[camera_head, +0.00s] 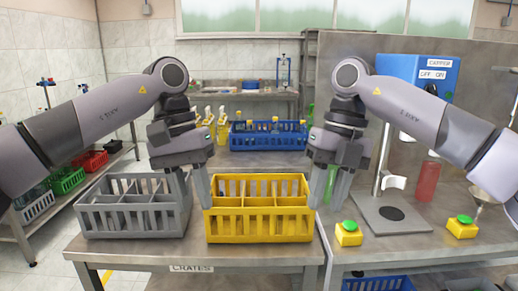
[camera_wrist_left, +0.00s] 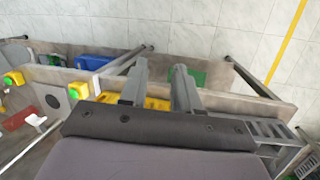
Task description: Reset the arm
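My left gripper (camera_head: 192,200) points down over the gap between the grey crate (camera_head: 130,220) and the yellow crate (camera_head: 258,228). Its two fingers stand apart with nothing between them; the left wrist view also shows this gap (camera_wrist_left: 160,85). My right gripper (camera_head: 331,203) points down just right of the yellow crate, fingers apart and empty. Whether either gripper touches a crate, I cannot tell. Both crates are divided and look empty, on the metal table (camera_head: 140,250).
A blue crate (camera_head: 266,140) with yellow-capped bottles stands behind. To the right are the capper (camera_head: 428,78), a red cylinder (camera_head: 427,181), and two yellow boxes with green buttons (camera_head: 348,235) (camera_head: 461,228). Red and green crates line the left shelf (camera_head: 68,183).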

